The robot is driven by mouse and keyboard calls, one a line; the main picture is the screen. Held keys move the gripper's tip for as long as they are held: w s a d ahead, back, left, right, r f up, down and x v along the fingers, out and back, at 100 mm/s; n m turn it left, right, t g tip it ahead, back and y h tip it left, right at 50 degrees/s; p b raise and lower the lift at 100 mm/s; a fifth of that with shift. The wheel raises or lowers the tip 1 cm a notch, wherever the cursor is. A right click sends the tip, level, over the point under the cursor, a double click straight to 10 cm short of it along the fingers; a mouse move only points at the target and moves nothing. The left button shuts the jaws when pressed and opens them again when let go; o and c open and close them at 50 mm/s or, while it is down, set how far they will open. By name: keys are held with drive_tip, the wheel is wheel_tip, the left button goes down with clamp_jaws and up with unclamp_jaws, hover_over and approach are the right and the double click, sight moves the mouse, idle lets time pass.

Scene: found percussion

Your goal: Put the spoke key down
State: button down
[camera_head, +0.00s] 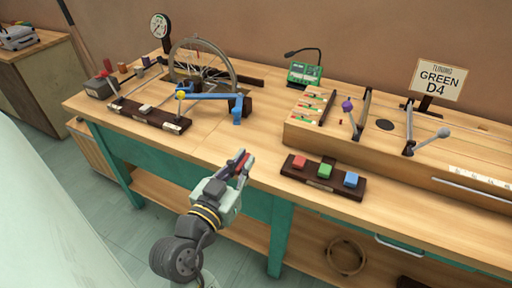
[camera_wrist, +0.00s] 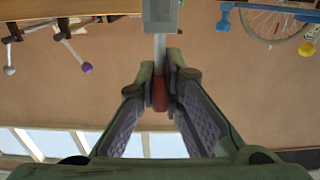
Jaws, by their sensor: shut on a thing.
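My gripper (camera_head: 241,161) is raised in front of the bench's front edge, left of the coloured blocks. In the wrist view its two fingers are closed on the spoke key (camera_wrist: 160,94). The key shows a dark red part between the fingertips, a thin metal shank and a grey blocky end (camera_wrist: 161,16) pointing away from the palm. In the head view only a small red part shows between the fingers; the fingers hide the rest. I cannot tell whether the key touches anything.
The wooden bench (camera_head: 225,150) has bare top behind my gripper. A dark rack with red, green and blue blocks (camera_head: 324,171) is to the right. A bicycle wheel (camera_head: 232,70), a blue clamp arm (camera_head: 215,96) and a dark tray (camera_head: 125,108) stand left. A wooden box (camera_head: 300,135) stands behind the rack.

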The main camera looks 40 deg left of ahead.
sight(247, 156)
drive_tip(key=shift+w+a+f+b, duration=0.25)
drive_tip(key=shift+w+b, duration=0.3)
drive_tip(key=shift+b, duration=0.85)
drive_tip(key=shift+w+a+f+b, duration=0.25)
drive_tip(key=shift+w+b, duration=0.35)
drive_tip(key=shift+b, duration=0.75)
drive_tip(key=shift+w+a+f+b, duration=0.1)
drive_tip(key=shift+w+a+b, duration=0.35)
drive_tip(key=shift+b, duration=0.95)
drive_tip(key=x, duration=0.3)
drive_tip(key=a+p+x, duration=0.1)
drive_tip(key=x, duration=0.3)
drive_tip(key=a+p+x, duration=0.1)
drive_tip(key=x, duration=0.2)
drive_tip(key=shift+a+f, duration=0.15)
drive_tip(key=shift+a, duration=0.05)
drive_tip(key=shift+f+p, duration=0.4)
drive_tip(key=shift+f, duration=1.3)
drive_tip(key=shift+f, duration=0.25)
drive_tip(key=c, duration=1.7)
unclamp_jaws()
drive_tip(key=shift+r, duration=0.1)
